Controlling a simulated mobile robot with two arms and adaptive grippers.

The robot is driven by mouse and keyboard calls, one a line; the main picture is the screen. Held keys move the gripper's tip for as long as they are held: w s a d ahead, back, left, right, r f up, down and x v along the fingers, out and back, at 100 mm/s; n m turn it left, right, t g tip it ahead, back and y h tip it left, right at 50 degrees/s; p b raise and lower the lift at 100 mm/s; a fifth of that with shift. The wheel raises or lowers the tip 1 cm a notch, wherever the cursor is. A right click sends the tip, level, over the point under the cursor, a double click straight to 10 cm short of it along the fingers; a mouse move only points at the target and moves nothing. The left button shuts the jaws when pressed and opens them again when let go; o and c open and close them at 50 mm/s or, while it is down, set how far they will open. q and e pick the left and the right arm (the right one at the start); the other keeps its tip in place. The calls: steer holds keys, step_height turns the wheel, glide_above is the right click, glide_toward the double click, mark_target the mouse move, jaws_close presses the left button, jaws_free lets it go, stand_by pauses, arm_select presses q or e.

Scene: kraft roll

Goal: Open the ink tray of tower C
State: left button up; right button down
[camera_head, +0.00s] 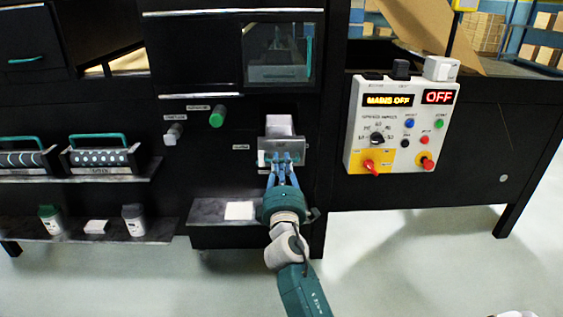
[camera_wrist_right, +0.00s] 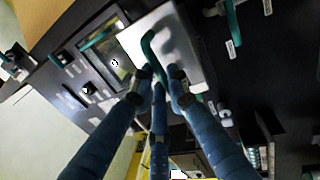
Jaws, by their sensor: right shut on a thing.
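The ink tray (camera_head: 297,145) has a grey metal front and stands out from the dark tower front, with a pale block-like surface showing behind its upper edge. In the right wrist view its pale front (camera_wrist_right: 184,45) carries a curved teal handle (camera_wrist_right: 149,46). My right gripper (camera_head: 284,160) is at the tray front from below, its blue fingers shut on the handle; they also show in the right wrist view (camera_wrist_right: 160,82). The fingers hide part of the handle and front. I cannot read the tower's letter. My left gripper is not in view.
A control panel (camera_head: 394,155) reading "MAINS OFF" and "OFF" is to the right. A green knob (camera_head: 216,119) and a grey knob (camera_head: 174,133) are left of the tray. A ledge (camera_head: 208,210) with a white pad juts out below. Rollers (camera_head: 100,158) sit on the left shelf.

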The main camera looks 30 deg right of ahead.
steer(key=shift+f, duration=0.1)
steer(key=c, duration=1.7)
jaws_free()
steer(key=v, duration=0.7)
steer(key=shift+s+a, duration=0.2)
steer(key=shift+s, duration=0.05)
steer(key=shift+f, duration=0.1)
